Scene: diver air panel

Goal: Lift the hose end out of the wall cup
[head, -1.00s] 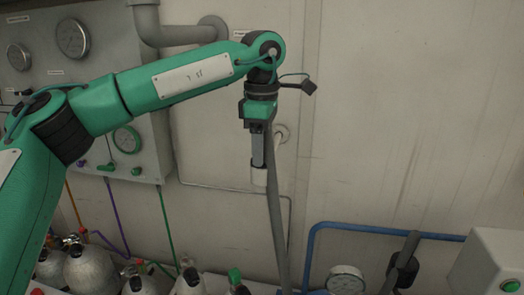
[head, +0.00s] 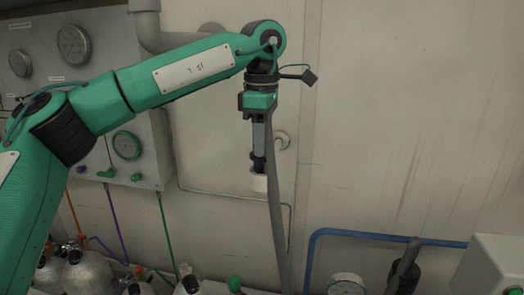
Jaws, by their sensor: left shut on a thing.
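My left gripper (head: 259,147) hangs fingers-down in front of the wall, at the end of the green arm. Its grey fingers are shut on the upper part of a dark hose end (head: 259,164), which they partly hide. The white wall cup (head: 259,183) is directly below. The hose end's black lower part shows between the fingertips and the cup's rim; I cannot tell whether its tip is still inside. A grey hose (head: 276,215) runs down just right of the cup. My right gripper is not in view.
A gauge panel (head: 150,165) is on the wall at left, with gas cylinders (head: 88,272) below. A blue pipe (head: 385,236), a round gauge (head: 346,285) and a grey box (head: 495,262) are at lower right. The wall right of the gripper is bare.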

